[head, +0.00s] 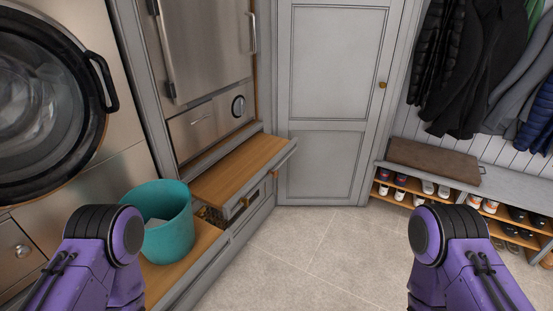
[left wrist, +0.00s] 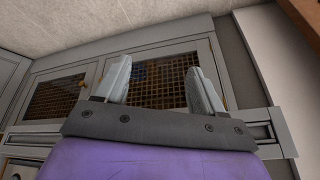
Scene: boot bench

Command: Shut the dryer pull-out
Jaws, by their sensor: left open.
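The dryer pull-out (head: 240,168) is a wooden-topped board standing out from under the steel dryer (head: 210,125) in the head view. Its grey front carries a long bar handle (head: 285,156) on the right. Both my purple arms show low in the head view, but their grippers are out of that picture. In the left wrist view my left gripper (left wrist: 161,82) is open and empty, in front of mesh-panelled cabinet doors (left wrist: 155,82). I cannot tell whether its fingers touch anything. The pull-out cannot be surely made out there. My right gripper is not seen.
A second wooden pull-out (head: 180,276) extends nearer me, with a teal bin (head: 166,232) on it. The washer (head: 45,95) is at left. A grey door (head: 330,100) is behind, and a shoe bench (head: 500,180) at right. The middle floor (head: 325,250) is clear.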

